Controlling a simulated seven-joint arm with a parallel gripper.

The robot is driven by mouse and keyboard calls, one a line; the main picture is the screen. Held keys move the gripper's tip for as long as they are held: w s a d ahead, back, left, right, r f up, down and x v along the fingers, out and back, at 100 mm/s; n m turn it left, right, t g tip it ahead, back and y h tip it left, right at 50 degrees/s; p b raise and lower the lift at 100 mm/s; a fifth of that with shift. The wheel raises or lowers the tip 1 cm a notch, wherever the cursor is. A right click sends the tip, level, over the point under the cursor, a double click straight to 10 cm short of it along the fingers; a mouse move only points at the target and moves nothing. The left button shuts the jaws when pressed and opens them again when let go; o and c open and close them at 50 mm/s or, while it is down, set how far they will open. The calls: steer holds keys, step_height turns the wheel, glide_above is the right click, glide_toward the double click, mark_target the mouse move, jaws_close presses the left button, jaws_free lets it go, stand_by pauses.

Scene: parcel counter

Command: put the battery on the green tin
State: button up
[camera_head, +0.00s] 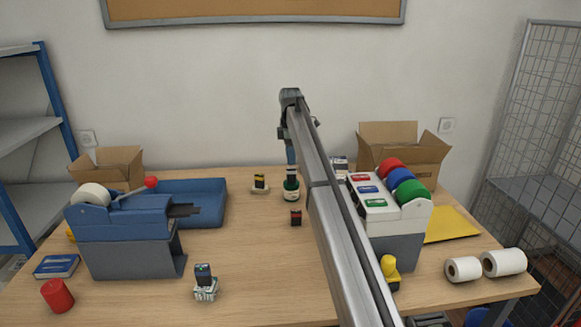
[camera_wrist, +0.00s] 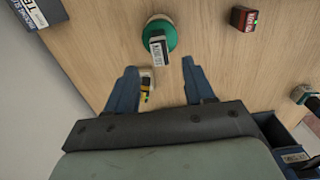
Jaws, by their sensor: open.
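A green tin (camera_head: 291,194) stands near the middle back of the counter; it also shows in the wrist view (camera_wrist: 168,27). I cannot tell which block is the battery. My gripper (camera_wrist: 160,66) is open and empty above the tin and yellow block.
A blue tape dispenser (camera_head: 120,235) and blue tray (camera_head: 205,200) stand left. A stamp rack with coloured rolls (camera_head: 395,225), a cardboard box (camera_head: 415,160) and white rolls (camera_head: 502,262) are right. My arm crosses the right-centre.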

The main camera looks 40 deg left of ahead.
mark_target(290, 168)
steer(key=shift+r, duration=1.95)
